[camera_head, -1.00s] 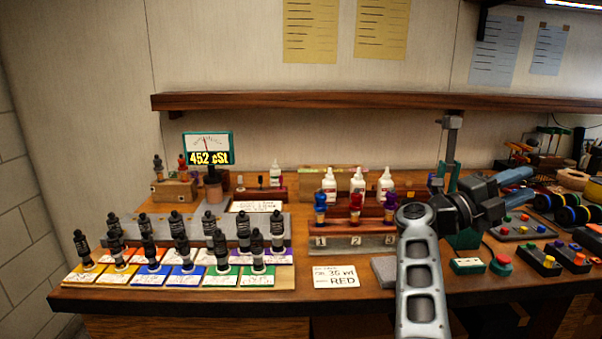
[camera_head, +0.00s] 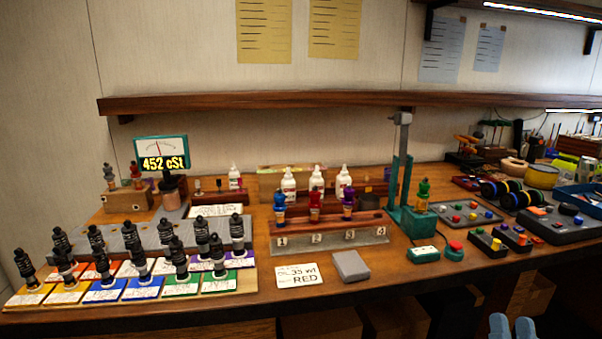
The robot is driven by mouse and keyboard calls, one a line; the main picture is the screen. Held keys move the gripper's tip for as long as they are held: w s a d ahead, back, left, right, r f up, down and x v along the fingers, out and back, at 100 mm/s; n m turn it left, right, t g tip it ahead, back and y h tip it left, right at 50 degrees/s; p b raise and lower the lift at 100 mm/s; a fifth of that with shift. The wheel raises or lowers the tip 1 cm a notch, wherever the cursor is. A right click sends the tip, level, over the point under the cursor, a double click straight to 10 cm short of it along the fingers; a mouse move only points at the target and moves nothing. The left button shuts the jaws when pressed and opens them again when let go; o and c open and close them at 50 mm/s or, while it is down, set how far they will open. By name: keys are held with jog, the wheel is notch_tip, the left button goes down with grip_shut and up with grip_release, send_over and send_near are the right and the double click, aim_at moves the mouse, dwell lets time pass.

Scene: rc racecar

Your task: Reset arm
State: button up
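Only the two blue fingertips of my gripper (camera_head: 512,327) show, at the bottom edge right of centre. They point up, side by side, in front of the workbench (camera_head: 420,285) and below its front edge. No held object shows between the visible tips. The rest of the gripper and arm is out of frame, so I cannot tell how far the fingers are parted.
A wooden rack (camera_head: 335,238) holds blue, red and purple-topped pieces. A green press (camera_head: 397,190) has a green-topped piece (camera_head: 422,195) at its base. Several black shock absorbers (camera_head: 180,258) stand on coloured cards at left. A grey block (camera_head: 350,265) lies near the front edge.

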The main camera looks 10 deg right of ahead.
jog(key=s+a+f+n+g+y, duration=0.1)
jog(key=s+a+n+g+y, duration=0.1)
jog(key=s, duration=0.8)
jog(key=s+a+f+n+g+y, duration=0.1)
jog(key=s+a+n+g+y, duration=0.2)
jog(key=s+a, duration=0.4)
jog(key=s+a+f+n+g+y, duration=0.1)
jog(key=s+a+n+g+y, duration=0.1)
jog(key=s, duration=1.1)
jog(key=a+g+y, duration=0.1)
jog(key=a+y, duration=0.1)
jog(key=a, duration=0.1)
jog(key=shift+s+a+g, duration=0.2)
jog(key=shift+g, duration=0.2)
